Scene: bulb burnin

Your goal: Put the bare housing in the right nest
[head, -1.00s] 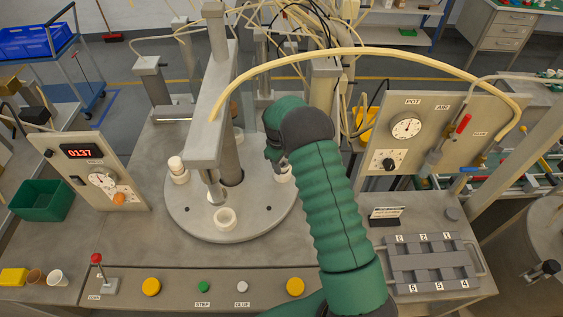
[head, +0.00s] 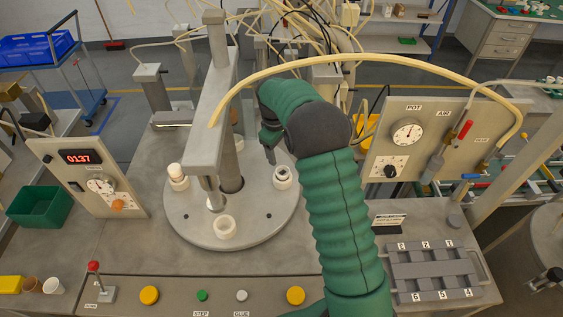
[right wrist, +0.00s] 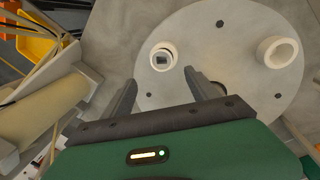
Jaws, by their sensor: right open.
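The right nest (head: 283,184) is a white ring at the right of the round grey turntable (head: 235,238). A pale round piece with a dark, squarish centre sits in it, also seen in the right wrist view (right wrist: 163,57); I take this to be the bare housing (head: 282,172), but its edge against the nest is hard to tell. My right gripper (head: 269,152) is just behind and left of the nest. In the right wrist view its two fingers (right wrist: 163,82) are apart and empty, with the ring beyond them. My left gripper is out of view.
A front white nest (head: 224,228) looks empty. A left nest (head: 179,184) carries a white piece. A grey press beam (head: 205,140) hangs over the turntable. A pale hose (head: 370,53) arches above my right arm. A numbered grey rack (head: 435,272) stands at the right.

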